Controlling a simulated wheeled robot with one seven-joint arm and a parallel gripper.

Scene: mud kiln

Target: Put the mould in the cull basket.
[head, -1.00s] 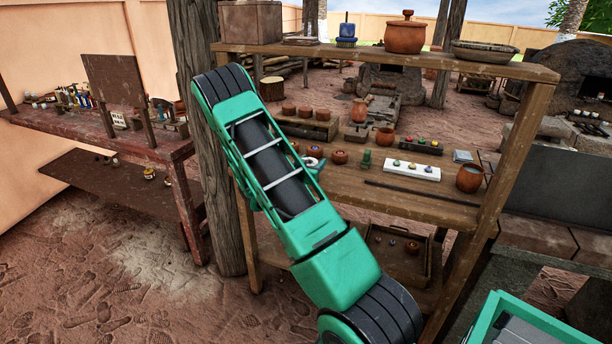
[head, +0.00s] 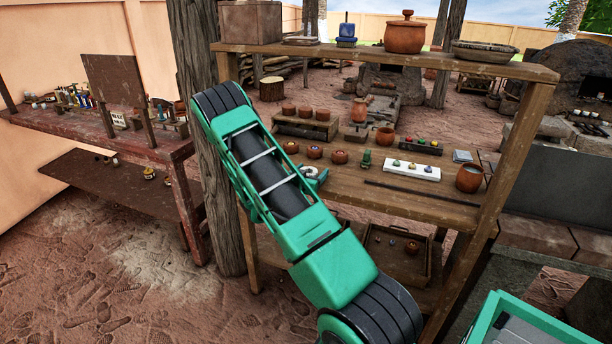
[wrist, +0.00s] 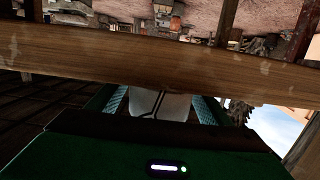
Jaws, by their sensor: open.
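My gripper (head: 314,174) is mostly hidden behind my green arm in the head view, in front of the shelf's middle board. In the wrist view its two pale-blue pads stand apart, so my gripper (wrist: 160,97) is open. A whitish thing (wrist: 158,104) with dark lines shows between the pads, below the wooden beam; I cannot tell whether it is the mould or whether it touches the pads. A shallow, round, grey-brown basket (head: 485,54) stands on the top board at the right. I cannot make out the mould for certain in the head view.
A thick wooden beam (wrist: 130,58) crosses the wrist view close in front of my gripper. On the middle board are small clay pots (head: 340,157), a white holder (head: 411,171) and a clay cup (head: 469,178). A lidded pot (head: 405,36) stands left of the basket.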

